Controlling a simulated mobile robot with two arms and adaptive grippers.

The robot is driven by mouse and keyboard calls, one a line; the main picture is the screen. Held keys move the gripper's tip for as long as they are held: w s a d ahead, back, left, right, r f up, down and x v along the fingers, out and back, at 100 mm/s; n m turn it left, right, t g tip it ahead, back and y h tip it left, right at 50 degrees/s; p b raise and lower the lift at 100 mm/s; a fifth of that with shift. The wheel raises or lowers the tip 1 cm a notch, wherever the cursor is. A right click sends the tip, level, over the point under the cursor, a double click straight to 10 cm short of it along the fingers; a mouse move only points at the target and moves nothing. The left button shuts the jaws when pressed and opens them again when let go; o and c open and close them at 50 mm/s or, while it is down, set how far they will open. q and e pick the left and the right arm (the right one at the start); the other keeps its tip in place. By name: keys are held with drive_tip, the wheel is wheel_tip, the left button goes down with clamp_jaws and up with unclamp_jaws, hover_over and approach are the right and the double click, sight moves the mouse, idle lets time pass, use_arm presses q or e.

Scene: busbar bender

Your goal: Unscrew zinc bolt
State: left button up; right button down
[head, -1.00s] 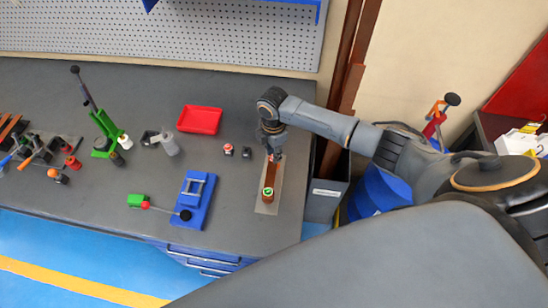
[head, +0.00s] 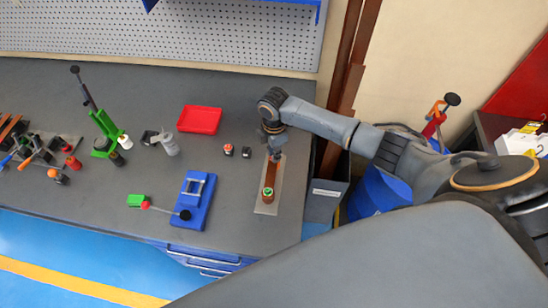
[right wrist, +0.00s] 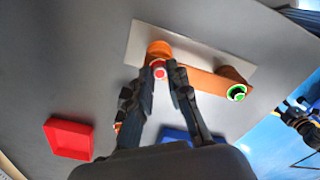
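A copper-coloured bar (head: 271,176) lies along a pale metal plate (head: 266,208) near the table's right end. At its near end is a round fitting with a bright green ring (head: 268,192), also seen in the right wrist view (right wrist: 236,93). At the far end, a red-tipped bolt-like piece (right wrist: 159,69) sits against an orange round part (right wrist: 158,49). My right gripper (right wrist: 163,73) has one finger on each side of this red-tipped piece; whether they touch it is unclear. In the head view my right gripper (head: 275,155) hides that end. My left gripper is out of view.
A blue fixture (head: 194,205) with a black knob stands left of the plate. A red tray (head: 200,120) and two small parts (head: 229,150) lie behind it. A green lever tool (head: 103,140) stands further left.

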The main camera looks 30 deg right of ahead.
drive_tip(key=n, duration=0.5)
drive_tip(key=shift+n, duration=0.3)
drive_tip(key=n+b, duration=0.1)
drive_tip(key=n, duration=0.4)
drive_tip(key=shift+d+n, duration=0.1)
drive_tip(key=shift+n, duration=0.3)
drive_tip(key=n+b, duration=0.1)
drive_tip(key=n, duration=0.4)
drive_tip(key=shift+d, duration=0.1)
drive_tip(key=shift+n, duration=0.4)
